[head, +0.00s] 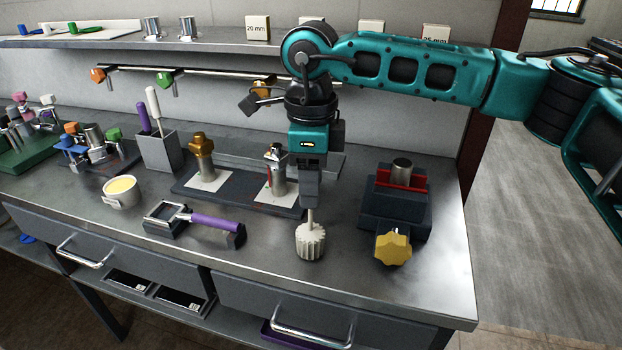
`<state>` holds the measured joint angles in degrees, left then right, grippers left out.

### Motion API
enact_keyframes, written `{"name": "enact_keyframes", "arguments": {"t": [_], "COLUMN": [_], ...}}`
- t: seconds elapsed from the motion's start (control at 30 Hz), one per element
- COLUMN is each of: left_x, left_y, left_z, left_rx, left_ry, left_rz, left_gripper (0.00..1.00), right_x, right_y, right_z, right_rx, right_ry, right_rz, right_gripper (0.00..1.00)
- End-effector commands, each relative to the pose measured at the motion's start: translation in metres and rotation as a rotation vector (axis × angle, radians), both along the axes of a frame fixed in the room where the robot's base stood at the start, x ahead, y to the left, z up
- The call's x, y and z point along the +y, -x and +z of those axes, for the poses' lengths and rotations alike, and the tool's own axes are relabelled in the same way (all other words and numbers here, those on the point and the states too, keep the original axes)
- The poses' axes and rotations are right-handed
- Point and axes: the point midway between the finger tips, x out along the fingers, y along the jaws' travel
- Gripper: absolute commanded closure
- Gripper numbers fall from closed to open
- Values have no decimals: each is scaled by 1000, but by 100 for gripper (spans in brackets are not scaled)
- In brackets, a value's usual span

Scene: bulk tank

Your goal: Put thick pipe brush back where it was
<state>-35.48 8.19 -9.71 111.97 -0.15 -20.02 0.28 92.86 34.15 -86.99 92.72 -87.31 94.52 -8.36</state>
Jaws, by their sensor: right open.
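A white ribbed head with a thin pale stem (311,244) stands upright near the counter's front edge. It may be the thick pipe brush, but I cannot be sure. My right gripper (310,200) points straight down over it, open, with its fingers at the top of the stem. Whether the fingers touch the stem is hidden. A grey square holder (158,152) stands at the left, with a purple-handled tool (143,118) and a white-handled tool (153,106) upright in it. Their lower ends are hidden. My left gripper is not in view.
A black vice-like block with a yellow knob (393,248) stands right of my gripper. A dark tray (238,196) with metal fittings lies behind left. A purple-handled tool (210,222) and a cream-filled cup (121,191) are left. A rail and shelf (220,47) run behind.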

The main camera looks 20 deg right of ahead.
Motion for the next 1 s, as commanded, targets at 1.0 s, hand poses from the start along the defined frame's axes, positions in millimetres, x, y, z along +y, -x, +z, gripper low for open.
{"name": "enact_keyframes", "arguments": {"t": [1.0], "left_x": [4], "left_y": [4], "left_z": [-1], "left_rx": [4], "left_ry": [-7], "left_rz": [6], "left_gripper": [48], "right_x": [0], "right_y": [-1], "right_z": [120], "right_rx": [-2], "right_ry": [1], "right_rz": [1], "right_gripper": [53]}}
